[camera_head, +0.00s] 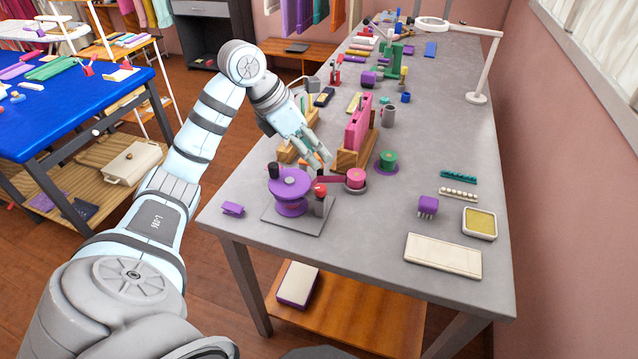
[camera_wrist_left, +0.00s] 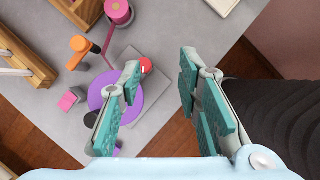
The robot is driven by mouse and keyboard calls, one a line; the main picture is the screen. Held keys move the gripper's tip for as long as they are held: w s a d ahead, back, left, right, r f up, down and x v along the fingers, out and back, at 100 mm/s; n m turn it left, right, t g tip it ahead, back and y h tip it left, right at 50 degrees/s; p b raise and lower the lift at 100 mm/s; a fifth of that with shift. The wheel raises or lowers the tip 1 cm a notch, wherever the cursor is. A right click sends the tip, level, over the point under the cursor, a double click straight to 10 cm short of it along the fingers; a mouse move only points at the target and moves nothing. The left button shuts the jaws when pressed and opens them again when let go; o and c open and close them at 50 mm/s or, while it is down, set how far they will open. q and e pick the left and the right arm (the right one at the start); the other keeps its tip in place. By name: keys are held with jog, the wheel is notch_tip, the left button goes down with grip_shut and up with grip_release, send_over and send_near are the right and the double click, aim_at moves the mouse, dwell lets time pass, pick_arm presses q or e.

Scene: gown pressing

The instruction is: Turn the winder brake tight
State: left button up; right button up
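The winder stands near the left front of the grey table, with a purple wheel (camera_head: 290,183) on a grey base plate (camera_head: 300,222). A black knob (camera_head: 273,170) sits on the wheel. A red ball knob (camera_head: 320,188) tops a short grey post (camera_head: 319,206) at the wheel's right; I cannot tell for sure that it is the brake. My left gripper (camera_head: 325,160) is above and behind the winder. In the left wrist view its fingers (camera_wrist_left: 160,65) are spread and empty, with the red knob (camera_wrist_left: 146,66) by the left fingertip. My right gripper is not in view.
A pink spool (camera_head: 356,179) and green spool (camera_head: 387,161) stand right of the winder. A wooden stand with a pink block (camera_head: 357,127) is behind. A purple piece (camera_head: 232,209) lies left. The table's front edge is close; bare tabletop (camera_head: 370,225) lies right.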

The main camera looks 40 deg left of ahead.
aim_at(320, 187)
pick_arm(q)
jog(key=s+a+g+y, duration=0.1)
jog(key=s+a, duration=0.1)
jog(key=a, duration=0.2)
jog(key=shift+n, duration=0.3)
jog(key=x, duration=1.4)
jog(key=shift+w, duration=0.15)
jog(key=shift+d, duration=0.1)
grip_shut()
